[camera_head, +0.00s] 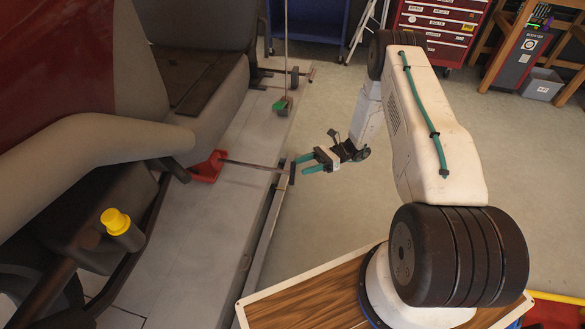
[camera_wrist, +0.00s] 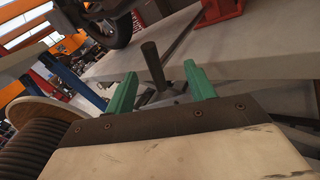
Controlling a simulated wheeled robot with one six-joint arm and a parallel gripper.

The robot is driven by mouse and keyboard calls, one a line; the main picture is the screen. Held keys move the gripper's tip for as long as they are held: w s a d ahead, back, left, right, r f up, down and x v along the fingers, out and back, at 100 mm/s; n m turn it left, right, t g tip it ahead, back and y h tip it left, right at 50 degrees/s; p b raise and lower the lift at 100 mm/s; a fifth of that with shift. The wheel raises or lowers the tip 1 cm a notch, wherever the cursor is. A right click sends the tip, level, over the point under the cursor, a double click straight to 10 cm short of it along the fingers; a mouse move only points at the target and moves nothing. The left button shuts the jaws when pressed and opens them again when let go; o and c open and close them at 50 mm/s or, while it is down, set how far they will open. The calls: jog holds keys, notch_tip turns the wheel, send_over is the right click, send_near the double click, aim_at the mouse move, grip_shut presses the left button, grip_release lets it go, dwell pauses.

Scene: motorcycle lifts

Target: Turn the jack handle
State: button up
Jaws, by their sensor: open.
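A red jack (camera_head: 208,167) stands on the grey lift platform, and part of it also shows at the top of the wrist view (camera_wrist: 222,8). A thin metal rod (camera_head: 250,165) runs from it to the right and ends in a dark upright handle grip (camera_head: 292,173) by the platform's edge. My gripper (camera_head: 303,164) is open, with its green fingers pointing left at the grip. In the wrist view, the dark grip (camera_wrist: 153,66) appears between the two spread fingers, slightly tilted and beyond them. I see no clear contact between fingers and grip.
A red tool cabinet (camera_head: 440,25) and a grey bin (camera_head: 541,84) stand at the back.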

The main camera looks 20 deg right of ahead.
aim_at(291, 169)
jog(key=shift+a, duration=2.6)
jog(key=shift+w, duration=0.1)
jog(key=c, duration=0.9)
